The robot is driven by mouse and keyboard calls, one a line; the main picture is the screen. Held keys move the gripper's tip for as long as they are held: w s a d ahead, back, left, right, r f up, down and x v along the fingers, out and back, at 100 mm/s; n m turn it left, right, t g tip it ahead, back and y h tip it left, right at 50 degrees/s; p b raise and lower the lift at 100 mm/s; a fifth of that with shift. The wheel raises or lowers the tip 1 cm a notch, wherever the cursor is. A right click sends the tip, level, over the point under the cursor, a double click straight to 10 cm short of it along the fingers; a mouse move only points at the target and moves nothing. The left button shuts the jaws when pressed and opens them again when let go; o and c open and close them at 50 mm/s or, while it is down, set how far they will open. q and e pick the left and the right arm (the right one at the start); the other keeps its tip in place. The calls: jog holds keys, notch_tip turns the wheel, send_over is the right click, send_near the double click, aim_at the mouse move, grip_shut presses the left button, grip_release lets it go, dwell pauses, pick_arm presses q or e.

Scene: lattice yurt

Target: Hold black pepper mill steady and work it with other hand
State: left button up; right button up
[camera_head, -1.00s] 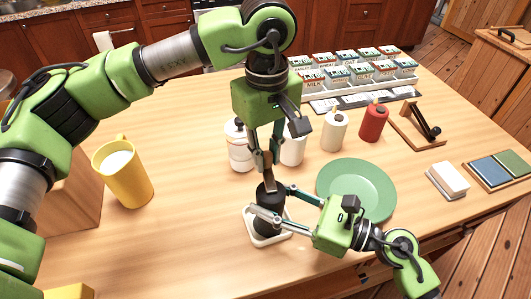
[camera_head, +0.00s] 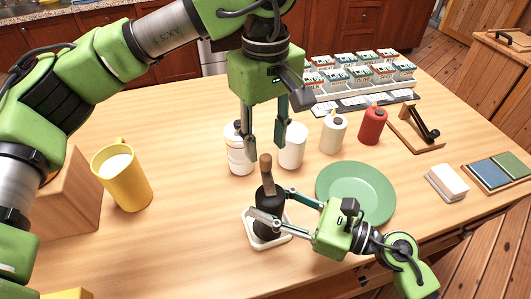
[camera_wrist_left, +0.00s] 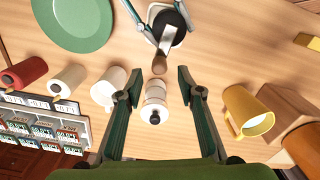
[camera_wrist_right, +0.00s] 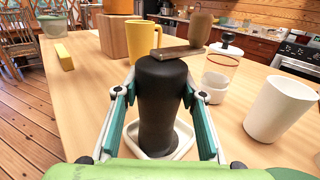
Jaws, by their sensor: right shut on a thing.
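The black pepper mill (camera_head: 268,218) stands upright on a small white square tray (camera_head: 287,239). Its crank arm and brown wooden knob (camera_head: 265,161) are on top. My right gripper (camera_head: 270,207) is shut on the mill's body from the right; its fingers also flank the mill (camera_wrist_right: 158,105) in the right wrist view. My left gripper (camera_head: 265,143) is open and empty, above the knob and apart from it. In the left wrist view the knob (camera_wrist_left: 159,65) shows just beyond the open fingers (camera_wrist_left: 157,82).
A white lidded jar (camera_head: 239,155), a white cup (camera_head: 293,147), a cream bottle (camera_head: 333,133) and a red bottle (camera_head: 373,125) stand behind the mill. A green plate (camera_head: 356,190) lies to the right. A yellow pitcher (camera_head: 122,178) stands at left, with clear table between.

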aim_at(266, 157)
jog(key=shift+f, duration=0.2)
pick_arm(q)
notch_tip(266, 157, up, 7)
dwell(0.3)
pick_arm(e)
jog(key=o, duration=1.4)
jog(key=shift+o, duration=0.3)
jog(key=shift+w, duration=0.1)
jog(key=shift+r, duration=0.1)
